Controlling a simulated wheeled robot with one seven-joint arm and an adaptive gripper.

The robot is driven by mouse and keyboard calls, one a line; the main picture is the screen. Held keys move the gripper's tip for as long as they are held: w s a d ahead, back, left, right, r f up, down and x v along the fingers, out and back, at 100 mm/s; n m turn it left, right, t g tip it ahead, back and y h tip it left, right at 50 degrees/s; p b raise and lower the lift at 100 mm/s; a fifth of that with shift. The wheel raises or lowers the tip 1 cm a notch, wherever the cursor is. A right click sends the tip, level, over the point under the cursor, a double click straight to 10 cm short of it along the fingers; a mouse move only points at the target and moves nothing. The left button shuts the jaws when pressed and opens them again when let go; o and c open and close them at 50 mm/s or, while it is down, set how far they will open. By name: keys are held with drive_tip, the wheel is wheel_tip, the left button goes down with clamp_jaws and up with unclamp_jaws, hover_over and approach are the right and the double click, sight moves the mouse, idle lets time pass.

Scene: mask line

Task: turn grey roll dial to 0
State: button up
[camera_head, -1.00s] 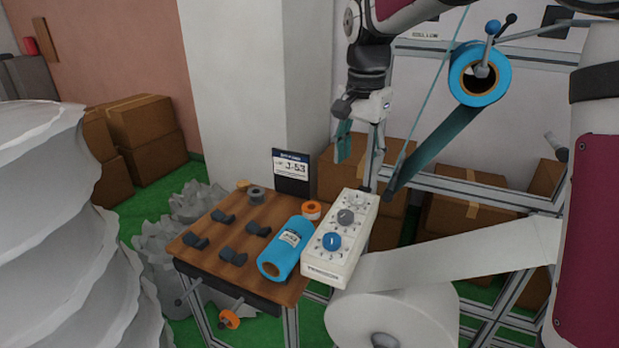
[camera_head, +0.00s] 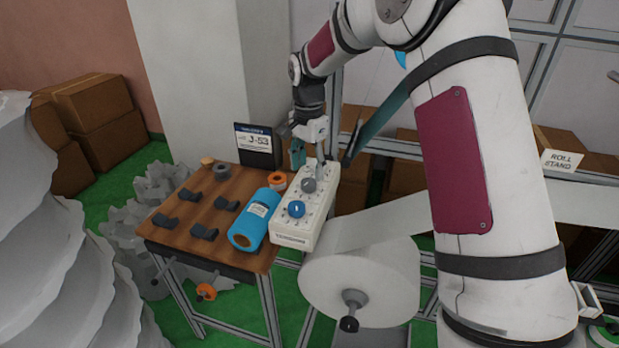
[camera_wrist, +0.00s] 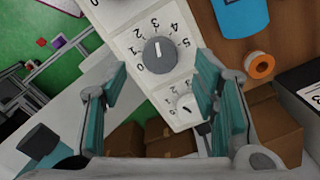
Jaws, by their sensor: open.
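The grey dial (camera_head: 309,185) sits on a white control box (camera_head: 287,240), between a blue dial (camera_head: 296,209) and the box's far end. In the wrist view the grey dial (camera_wrist: 159,51) is a round knob ringed by printed numbers 0 to 5. Its light pointer mark appears to face near 3; the 0 is at its lower left. My gripper (camera_wrist: 161,85) is open, with teal fingers spread left and right of the dial's line, and nothing between them. In the head view my gripper (camera_head: 309,155) is just above the box's far end. Finger height above the box is unclear.
A smaller dial (camera_wrist: 185,106) lies near the grey one. A blue roll (camera_head: 254,220) and orange tape (camera_head: 277,181) lie beside the box on the wooden table (camera_head: 195,180). A sign (camera_head: 258,146) stands behind. A large white roll (camera_head: 360,280) is at the front right.

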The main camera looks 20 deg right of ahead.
sight(309, 182)
drive_tip(key=shift+f+p, duration=0.3)
drive_tip(key=shift+f, duration=1.9)
drive_tip(key=c, duration=1.2)
